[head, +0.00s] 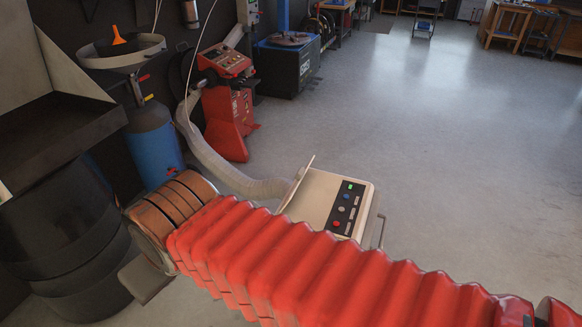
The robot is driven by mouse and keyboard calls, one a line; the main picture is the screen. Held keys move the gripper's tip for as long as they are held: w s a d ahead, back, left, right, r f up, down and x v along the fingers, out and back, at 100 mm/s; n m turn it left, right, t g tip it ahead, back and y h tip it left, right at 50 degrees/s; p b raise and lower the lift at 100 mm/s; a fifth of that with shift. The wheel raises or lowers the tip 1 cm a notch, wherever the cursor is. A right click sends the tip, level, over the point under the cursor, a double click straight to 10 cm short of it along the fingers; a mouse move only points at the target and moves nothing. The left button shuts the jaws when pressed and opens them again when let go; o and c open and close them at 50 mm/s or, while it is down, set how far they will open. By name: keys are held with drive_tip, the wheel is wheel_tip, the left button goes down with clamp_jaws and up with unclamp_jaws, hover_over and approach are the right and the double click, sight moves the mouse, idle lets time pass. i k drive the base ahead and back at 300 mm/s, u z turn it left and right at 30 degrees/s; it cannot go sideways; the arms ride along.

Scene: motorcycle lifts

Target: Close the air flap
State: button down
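A cream box-shaped unit (323,196) with a dark control panel (347,209) stands on the floor beyond my red bellows-covered arm. The panel has a green light and several coloured buttons. A thin pale plate (297,184), which looks like the air flap, stands up at a tilt along the unit's left side, by the end of a pale flexible hose (215,165). Its hinge and the opening behind it cannot be made out. My arm crosses the foreground and hides the unit's lower front. My gripper is not in view.
A metal handle (381,231) sticks out at the unit's right side. A red machine (228,100), a blue drum with a funnel pan (153,145) and a black drum (65,240) crowd the left. The grey floor (450,150) to the right is clear.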

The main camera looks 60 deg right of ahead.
sight(299, 176)
drive_tip(key=u, duration=0.05)
drive_tip(key=i, duration=1)
drive_tip(key=z, duration=0.05)
